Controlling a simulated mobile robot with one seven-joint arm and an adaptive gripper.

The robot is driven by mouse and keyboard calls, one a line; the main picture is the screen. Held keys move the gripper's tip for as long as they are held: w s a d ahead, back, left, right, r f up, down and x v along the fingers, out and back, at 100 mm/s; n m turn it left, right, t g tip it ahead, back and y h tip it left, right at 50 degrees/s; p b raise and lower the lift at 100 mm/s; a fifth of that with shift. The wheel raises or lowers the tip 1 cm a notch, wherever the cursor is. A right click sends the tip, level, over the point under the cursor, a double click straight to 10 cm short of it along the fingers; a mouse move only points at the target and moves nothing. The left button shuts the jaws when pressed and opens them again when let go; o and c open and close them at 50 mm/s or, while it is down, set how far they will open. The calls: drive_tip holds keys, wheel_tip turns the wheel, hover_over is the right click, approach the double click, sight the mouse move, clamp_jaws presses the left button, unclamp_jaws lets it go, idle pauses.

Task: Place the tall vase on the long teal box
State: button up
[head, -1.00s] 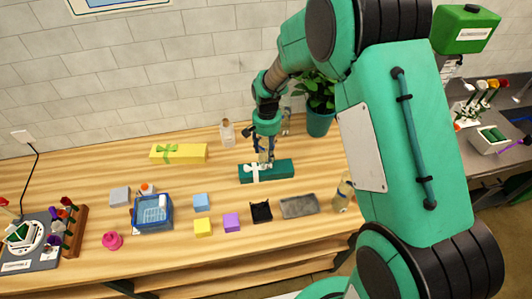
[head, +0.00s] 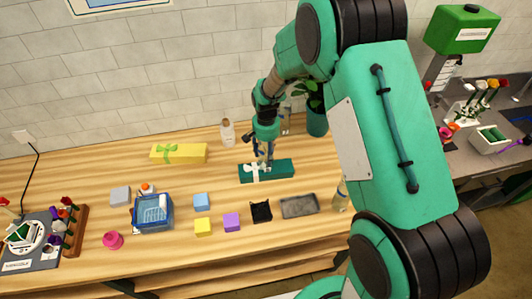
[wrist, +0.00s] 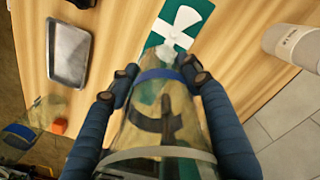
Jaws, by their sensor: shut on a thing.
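The tall vase (wrist: 165,125) is clear glass with a blue band. My gripper (wrist: 160,78) is shut around it in the wrist view. In the head view my gripper (head: 263,150) is over the left half of the long teal box (head: 284,170), with the vase barely visible below it. The teal box has a white bow and also shows beyond the vase in the wrist view (wrist: 200,12). I cannot tell whether the vase's base touches the box.
A grey tray (head: 299,206) and a black open holder (head: 261,212) lie in front of the box. A yellow gift box (head: 178,153) is to the left. A pale bottle (head: 228,132) stands behind, a glass bottle (head: 341,195) at front right. A plant pot (head: 317,122) stands behind right.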

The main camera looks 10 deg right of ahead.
idle(0.3)
drive_tip(key=o, duration=1.7)
drive_tip(key=shift+f, duration=0.1)
drive_tip(key=shift+c, duration=0.2)
wheel_tip(320, 180, up, 12)
drive_tip(key=shift+r, duration=0.2)
